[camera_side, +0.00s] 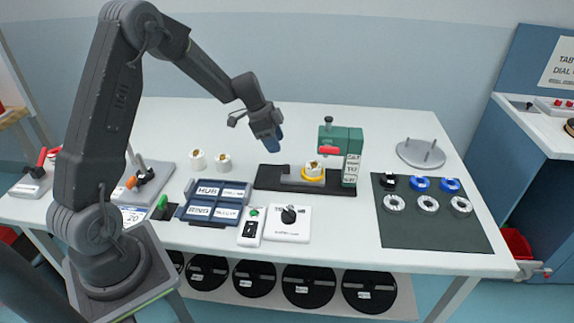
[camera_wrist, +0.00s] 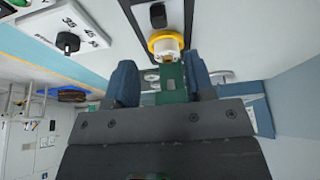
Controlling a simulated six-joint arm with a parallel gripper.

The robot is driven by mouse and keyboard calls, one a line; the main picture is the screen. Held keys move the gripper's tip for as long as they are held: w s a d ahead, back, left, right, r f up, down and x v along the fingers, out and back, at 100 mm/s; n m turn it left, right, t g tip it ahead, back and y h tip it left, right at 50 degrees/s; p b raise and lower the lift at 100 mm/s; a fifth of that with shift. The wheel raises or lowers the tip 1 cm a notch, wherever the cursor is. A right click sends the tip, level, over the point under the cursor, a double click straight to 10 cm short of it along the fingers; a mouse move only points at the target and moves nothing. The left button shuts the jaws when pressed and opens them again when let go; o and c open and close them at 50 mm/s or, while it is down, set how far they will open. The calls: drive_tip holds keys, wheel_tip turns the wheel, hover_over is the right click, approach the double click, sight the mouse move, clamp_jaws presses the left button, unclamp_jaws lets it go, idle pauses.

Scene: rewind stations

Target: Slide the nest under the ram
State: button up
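The nest (camera_side: 313,179) is a yellow ring with a white cylinder (camera_side: 312,168) standing in it, on a black base plate (camera_side: 340,188). In the wrist view the yellow nest (camera_wrist: 152,40) lies beyond the fingertips. A grey block (camera_side: 291,178) sits left of the nest on the plate. The green press (camera_side: 350,145) stands at the plate's right, with a dark knob on top and a red part (camera_side: 330,151) at its front. I cannot tell whether the nest is directly below the ram. My gripper (camera_side: 277,146) is in the air, above and left of the nest. Its blue fingers (camera_wrist: 160,80) are apart with nothing held.
Two white cylinders (camera_side: 210,161) stand left of the plate. A labelled blue tray (camera_side: 213,201) and a dial box (camera_side: 290,222) are in front. A dark mat (camera_side: 435,228) with several rings lies right, and a grey disc with pegs (camera_side: 420,153) stands behind it.

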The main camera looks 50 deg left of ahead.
sight(288, 166)
drive_tip(key=x, duration=0.9)
drive_tip(key=shift+f, duration=0.15)
drive_tip(key=shift+c, duration=0.2)
clamp_jaws()
